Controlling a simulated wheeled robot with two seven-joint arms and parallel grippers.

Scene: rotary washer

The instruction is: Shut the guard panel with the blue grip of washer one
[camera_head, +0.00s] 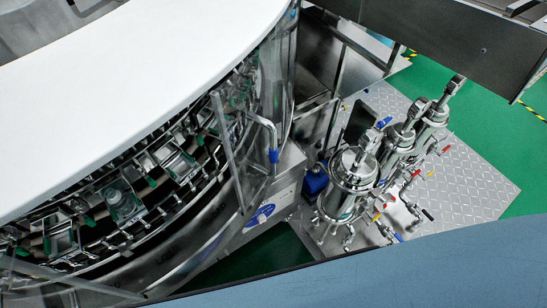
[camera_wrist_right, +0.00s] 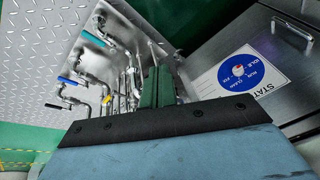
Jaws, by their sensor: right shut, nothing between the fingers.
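Washer one is a large round machine with a white top (camera_head: 130,80) and clear curved walls, filling the left of the head view. A clear guard panel (camera_head: 236,160) stands at its right side, with a bent metal handle carrying a blue grip (camera_head: 273,156). The panel's edge seems to stand out from the washer wall; I cannot tell how far. My right gripper (camera_wrist_right: 157,78) shows in the right wrist view, shut and empty, with the blue grip out of that view. My left gripper is in neither view.
Metal filter housings (camera_head: 352,178) with valves and coloured levers stand on a tread-plate platform (camera_head: 480,185) right of the washer. A steel cabinet (camera_wrist_right: 220,75) with a round blue status label (camera_wrist_right: 238,72) is beside them. Green floor (camera_head: 258,255) shows between washer and platform.

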